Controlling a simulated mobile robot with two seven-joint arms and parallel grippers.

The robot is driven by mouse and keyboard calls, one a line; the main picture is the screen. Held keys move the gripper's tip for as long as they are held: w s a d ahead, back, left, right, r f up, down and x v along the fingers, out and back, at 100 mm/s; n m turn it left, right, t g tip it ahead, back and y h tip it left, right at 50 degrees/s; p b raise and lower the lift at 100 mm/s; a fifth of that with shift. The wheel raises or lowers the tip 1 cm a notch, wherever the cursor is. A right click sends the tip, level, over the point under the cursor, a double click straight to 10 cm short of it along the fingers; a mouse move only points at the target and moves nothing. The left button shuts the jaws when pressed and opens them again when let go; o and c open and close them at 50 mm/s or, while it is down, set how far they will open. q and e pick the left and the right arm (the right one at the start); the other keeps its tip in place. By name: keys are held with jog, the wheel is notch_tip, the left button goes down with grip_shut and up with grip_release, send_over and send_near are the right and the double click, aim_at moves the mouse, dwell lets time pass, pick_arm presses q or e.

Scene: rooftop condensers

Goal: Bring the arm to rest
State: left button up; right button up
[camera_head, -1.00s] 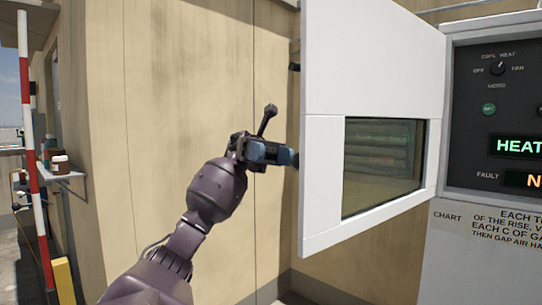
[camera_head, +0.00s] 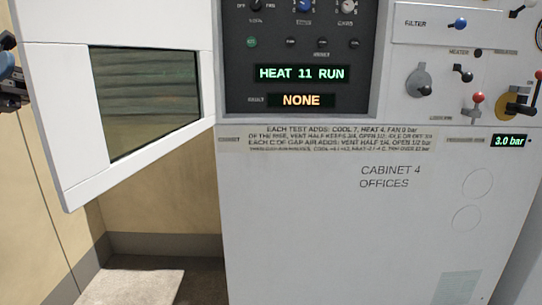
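My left gripper (camera_head: 9,68) shows only in part at the far left edge of the head view, beside the outer edge of the open white door. Its fingers are cut off or unclear, so I cannot tell whether it is open or shut. A gap between it and the door cannot be judged. My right arm and gripper are not in view.
The white cabinet door (camera_head: 175,22) with a dark window (camera_head: 145,100) stands open to the left. The cabinet front (camera_head: 330,225) fills the right. Knobs and levers, including a red-tipped lever (camera_head: 477,103), stick out at upper right.

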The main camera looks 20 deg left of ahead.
pick_arm(q)
jog(key=w+a+f+n+t+y, duration=0.1)
jog(key=w+f+n+t+y, duration=0.2)
jog(key=w+f+n+t, duration=0.5)
jog(key=w+a+f+n+t+y, duration=0.1)
jog(key=w+n+t+y, duration=0.35)
jog(key=n+t, duration=0.7)
jog(key=w+d+f+n+g+y, duration=0.1)
jog(key=w+d+f+n+y, duration=0.1)
jog(key=f+n+y, duration=0.8)
jog(key=w+d+f+n+g+y, duration=0.15)
jog(key=f+n+y, duration=0.25)
jog(key=f+n, duration=0.75)
jog(key=s+d+f+n+g, duration=0.15)
jog(key=d+f, duration=0.25)
jog(key=f, duration=0.4)
jog(key=s+d+f+g, duration=0.2)
jog(key=s+d+f, duration=0.1)
jog(key=f, duration=0.6)
jog(key=s+d+f+n+g, duration=0.1)
jog(key=s+d+f+g, duration=0.2)
jog(key=f, duration=0.5)
jog(key=s+d+f+n+g, duration=0.3)
jog(key=s+d+f, duration=0.9)
jog(key=s+d, duration=0.3)
jog(key=shift+d, duration=0.45)
